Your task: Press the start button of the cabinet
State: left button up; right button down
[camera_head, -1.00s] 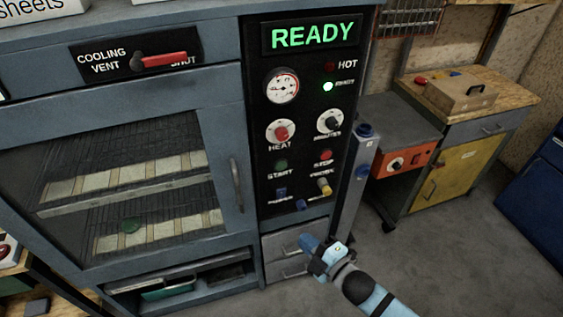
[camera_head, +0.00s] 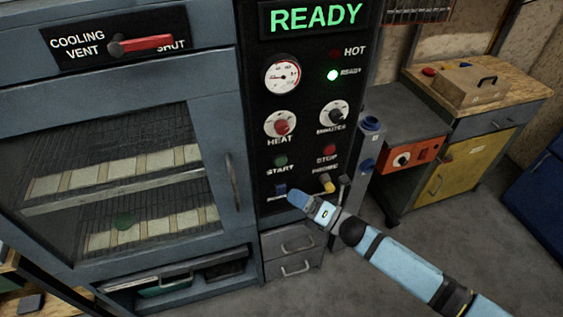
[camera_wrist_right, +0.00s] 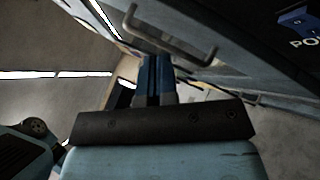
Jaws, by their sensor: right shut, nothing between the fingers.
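The cabinet (camera_head: 222,80) has a black control panel on its right side, with a lit green READY display (camera_head: 316,16). The green start button (camera_head: 281,161) sits above the word START, below the HEAT knob (camera_head: 281,124). The red stop button (camera_head: 329,150) is to its right. My right gripper (camera_head: 293,197) is shut and empty, in front of the lower panel beside the blue power switch (camera_head: 280,189), below the start button. In the right wrist view my gripper (camera_wrist_right: 157,70) shows with its blue fingers together. The power switch shows there at the upper right (camera_wrist_right: 297,20). My left gripper is out of view.
A yellow-tipped knob (camera_head: 328,186) is close to my right gripper. Drawers (camera_head: 290,246) are below the panel. The cabinet's glass door (camera_head: 110,160) has a vertical handle (camera_head: 232,182). A red vent lever (camera_head: 146,44) is at upper left. A workbench (camera_head: 470,110) stands at the right.

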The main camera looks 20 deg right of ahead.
aim_at(281, 161)
jog(key=w+b, duration=0.2)
jog(key=w, duration=0.6)
jog(key=shift+a, duration=0.15)
dwell(0.9)
dwell(0.7)
jog(key=shift+w, duration=0.1)
jog(key=shift+w+b, duration=0.3)
jog(key=shift+b, duration=0.05)
